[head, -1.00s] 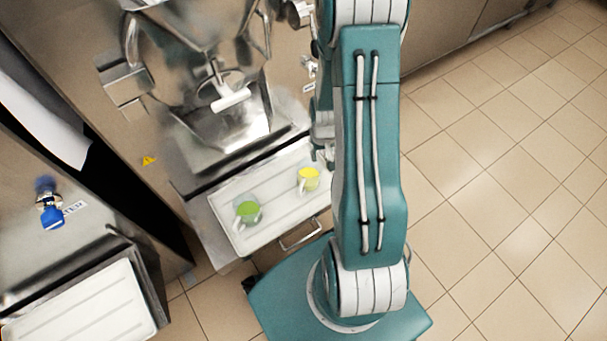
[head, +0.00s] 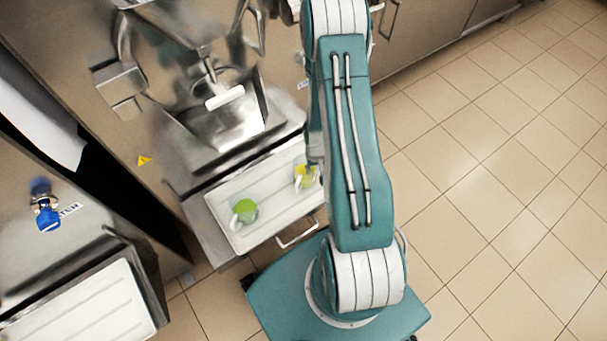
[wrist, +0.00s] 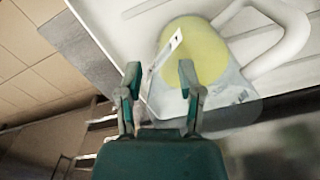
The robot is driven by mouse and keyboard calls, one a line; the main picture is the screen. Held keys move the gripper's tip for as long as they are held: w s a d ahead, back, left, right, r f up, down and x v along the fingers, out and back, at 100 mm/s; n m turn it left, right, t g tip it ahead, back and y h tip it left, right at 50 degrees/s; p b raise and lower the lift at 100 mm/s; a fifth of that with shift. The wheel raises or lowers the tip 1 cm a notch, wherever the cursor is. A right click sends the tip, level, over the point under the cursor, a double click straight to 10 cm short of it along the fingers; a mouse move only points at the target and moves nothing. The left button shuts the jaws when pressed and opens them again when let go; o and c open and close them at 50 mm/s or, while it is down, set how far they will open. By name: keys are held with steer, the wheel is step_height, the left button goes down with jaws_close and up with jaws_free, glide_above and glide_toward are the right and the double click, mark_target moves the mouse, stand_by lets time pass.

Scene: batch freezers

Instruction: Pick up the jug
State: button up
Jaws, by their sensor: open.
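A clear jug with yellow contents and a white handle (wrist: 213,60) is close in front of my gripper in the wrist view. In the head view this yellow jug (head: 303,181) stands on a white tray (head: 272,217), partly hidden by my arm. A second jug, with green contents (head: 245,208), stands to its left on the same tray. My gripper (wrist: 158,72) is open, its two fingers apart. The right fingertip overlaps the yellow jug in the wrist view; I cannot tell whether it touches.
A steel batch freezer (head: 222,115) with a chute stands behind the tray. A steel handle (head: 297,234) sticks out at the tray's front. Another white tray (head: 85,305) is at lower left. Tiled floor (head: 490,190) on the right is clear.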

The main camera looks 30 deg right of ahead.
jaws_close()
stand_by(0.5)
